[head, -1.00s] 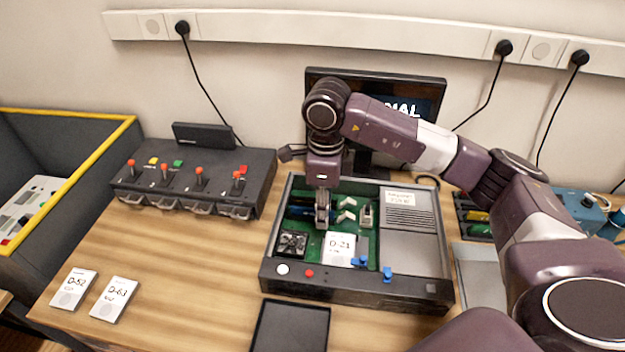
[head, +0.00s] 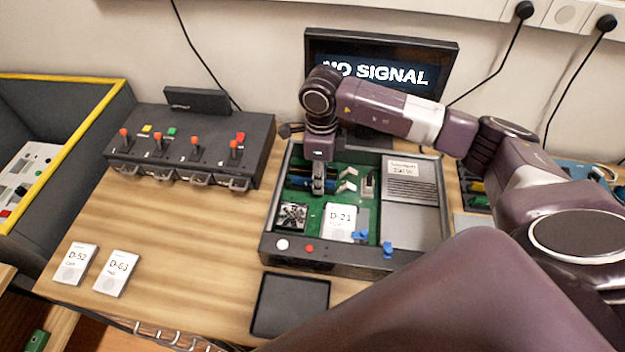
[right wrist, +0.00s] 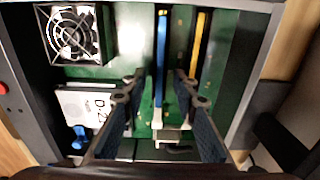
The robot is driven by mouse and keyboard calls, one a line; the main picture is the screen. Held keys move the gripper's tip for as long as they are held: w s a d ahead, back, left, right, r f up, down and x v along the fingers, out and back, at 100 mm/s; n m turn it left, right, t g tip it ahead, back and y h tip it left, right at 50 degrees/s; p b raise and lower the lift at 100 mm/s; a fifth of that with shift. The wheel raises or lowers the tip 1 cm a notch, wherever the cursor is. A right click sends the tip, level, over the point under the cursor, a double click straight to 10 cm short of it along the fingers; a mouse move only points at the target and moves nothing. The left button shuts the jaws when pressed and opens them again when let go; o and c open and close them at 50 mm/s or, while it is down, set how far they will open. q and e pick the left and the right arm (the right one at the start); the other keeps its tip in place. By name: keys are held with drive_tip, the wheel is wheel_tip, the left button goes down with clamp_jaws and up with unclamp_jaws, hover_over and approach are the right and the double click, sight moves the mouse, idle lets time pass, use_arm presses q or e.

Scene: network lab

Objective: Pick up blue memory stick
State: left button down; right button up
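The open computer case (head: 436,163) stands on the table with a green board (head: 312,210) inside. The blue memory stick (right wrist: 161,60) is upright in the board, a long thin strip in the right wrist view; in the head view my right gripper (head: 318,186) partly hides it. A yellow stick (right wrist: 199,50) stands parallel to it on the right. In the right wrist view my right gripper (right wrist: 158,82) is open, with one finger on each side of the blue stick's line and visible gaps. Contact cannot be seen. My left gripper is not in view.
Inside the case are a fan (head: 292,215), a drive marked D-21 (head: 339,222) and blue levers (head: 360,236). The case walls stand close around. A black tray (head: 290,305) lies in front. A lever box (head: 195,140) and two labelled cards (head: 117,272) are left.

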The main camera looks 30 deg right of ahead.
drive_tip(key=shift+f, duration=0.1)
clamp_jaws()
idle(0.4)
